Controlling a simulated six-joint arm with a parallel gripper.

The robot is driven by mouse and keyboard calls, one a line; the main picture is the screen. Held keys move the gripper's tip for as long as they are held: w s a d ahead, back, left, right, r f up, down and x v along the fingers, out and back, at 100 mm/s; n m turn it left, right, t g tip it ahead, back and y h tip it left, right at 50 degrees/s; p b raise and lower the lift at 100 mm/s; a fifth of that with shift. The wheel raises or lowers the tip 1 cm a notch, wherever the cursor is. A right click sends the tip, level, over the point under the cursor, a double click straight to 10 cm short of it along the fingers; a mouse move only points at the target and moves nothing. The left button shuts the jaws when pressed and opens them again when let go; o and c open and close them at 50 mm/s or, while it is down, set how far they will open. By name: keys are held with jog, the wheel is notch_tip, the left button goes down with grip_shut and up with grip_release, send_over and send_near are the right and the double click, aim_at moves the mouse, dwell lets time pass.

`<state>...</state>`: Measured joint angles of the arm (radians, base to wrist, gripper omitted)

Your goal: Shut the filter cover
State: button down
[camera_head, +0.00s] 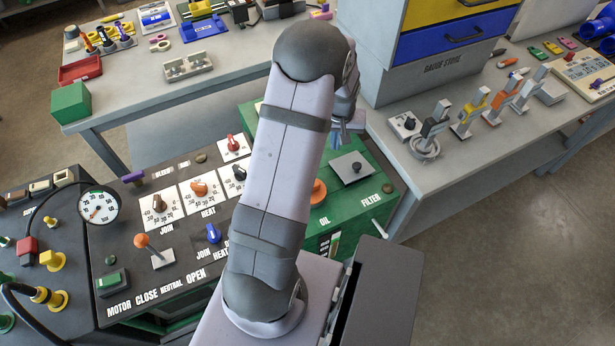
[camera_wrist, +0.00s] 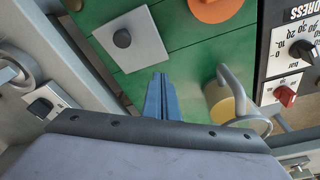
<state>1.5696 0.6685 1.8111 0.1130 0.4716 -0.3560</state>
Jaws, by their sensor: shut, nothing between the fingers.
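The filter cover looks to be the grey square plate with a dark round knob (camera_head: 357,178) on the green panel, near the FILTER label. It also shows in the wrist view (camera_wrist: 136,54), upper left of my fingers. It looks flat over the panel; I cannot tell whether it sits fully closed. My gripper (camera_head: 340,137) is mostly behind my arm in the head view, just beyond the cover. In the wrist view my blue fingers (camera_wrist: 161,90) are together and empty, over the green panel and apart from the plate in the picture.
An orange round cap (camera_head: 319,191) is left of the cover. A bent grey pipe on a yellow cylinder (camera_wrist: 222,102) stands right of my fingers. The gauge bench (camera_head: 425,172) with several gauges lies to the right. A control panel (camera_head: 130,238) with knobs and levers is left.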

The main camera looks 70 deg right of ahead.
notch_tip(320, 180, up, 6)
jog(key=p, duration=0.4)
dwell(0.3)
jog(key=shift+f, duration=0.1)
dwell(0.3)
jog(key=a+f+y, duration=0.1)
jog(key=a, duration=0.2)
jog(key=a+f+m+y, duration=0.1)
jog(key=a, duration=0.3)
jog(key=a+f+m+y, duration=0.1)
jog(key=a, duration=0.2)
jog(key=shift+s+a+f, duration=0.15)
jog(key=shift+a+f, duration=0.05)
jog(key=shift+a, duration=0.2)
jog(key=shift+m+y, duration=0.3)
jog(key=shift+y, duration=0.4)
jog(key=a, duration=0.5)
jog(key=shift+w+a+r, duration=0.3)
jog(key=w+a+r+n, duration=0.3)
jog(key=w+a+n, duration=0.3)
jog(key=a, duration=0.4)
jog(key=w+a+r+n+h, duration=0.1)
jog(key=w+a+r+n, duration=0.3)
jog(key=w+a, duration=0.3)
jog(key=w+a+r+n+h, duration=0.1)
jog(key=w+a+r+n, duration=0.3)
jog(key=a, duration=1)
jog(key=shift+w+n+g, duration=0.3)
jog(key=shift+w+n, duration=1.4)
jog(key=shift+n, duration=0.1)
